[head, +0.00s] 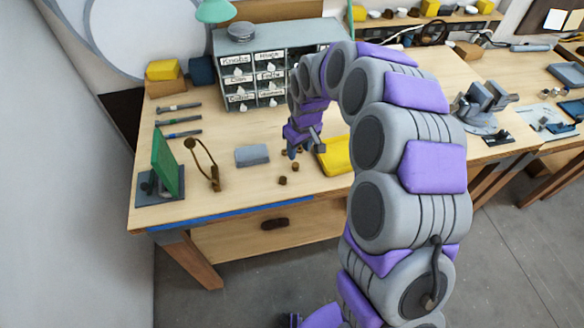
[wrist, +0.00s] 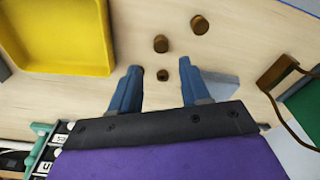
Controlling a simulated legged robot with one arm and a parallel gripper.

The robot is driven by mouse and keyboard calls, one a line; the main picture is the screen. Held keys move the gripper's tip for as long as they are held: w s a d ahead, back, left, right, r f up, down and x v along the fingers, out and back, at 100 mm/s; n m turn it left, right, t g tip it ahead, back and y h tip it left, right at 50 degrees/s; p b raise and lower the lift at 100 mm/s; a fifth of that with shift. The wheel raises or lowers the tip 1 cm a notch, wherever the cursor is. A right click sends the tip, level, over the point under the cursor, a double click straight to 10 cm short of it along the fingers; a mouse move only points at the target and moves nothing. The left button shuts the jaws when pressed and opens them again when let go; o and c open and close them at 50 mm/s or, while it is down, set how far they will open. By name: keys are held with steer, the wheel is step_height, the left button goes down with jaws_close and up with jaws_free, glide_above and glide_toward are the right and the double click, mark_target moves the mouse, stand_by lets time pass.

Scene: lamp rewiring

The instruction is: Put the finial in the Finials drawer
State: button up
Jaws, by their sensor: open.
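Several small brown turned pieces lie on the workbench. Two show in front of my gripper in the head view, one (head: 282,180) nearer and one (head: 295,167) farther back. In the wrist view, one piece (wrist: 162,75) lies between my open fingertips (wrist: 159,68), and two others (wrist: 161,43) (wrist: 199,24) lie beyond them. I cannot tell which piece is the finial. My gripper (head: 305,151) points down over the bench and is empty. The grey drawer cabinet (head: 228,47) stands behind, its visible drawers shut. I cannot clearly read a Finials label; my arm hides its right side.
A yellow tray (head: 335,158) lies just right of my gripper, and a grey-blue block (head: 252,156) lies to its left. A bent brown lamp part (head: 215,172) and a green board on a stand (head: 166,165) are farther left. Bare bench lies in front of the cabinet.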

mark_target(294, 164)
steer(key=f, duration=0.1)
steer(key=d+f, duration=0.1)
steer(key=f, duration=0.1)
steer(key=shift+w+d+f, duration=0.15)
steer(key=shift+d+f, duration=0.05)
steer(key=a+f, duration=0.1)
steer(key=a+f+b, duration=0.1)
steer(key=f, duration=0.1)
steer(key=a+f, duration=0.1)
steer(key=shift+w+f+b, duration=0.3)
steer(key=shift+f, duration=0.05)
steer(key=shift+d+f, duration=0.15)
steer(key=shift+f, duration=0.1)
steer(key=shift+d+r, duration=0.15)
steer(key=shift+d, duration=0.6)
steer(key=shift+c, duration=1.2)
steer(key=shift+a, duration=0.55)
jaws_close()
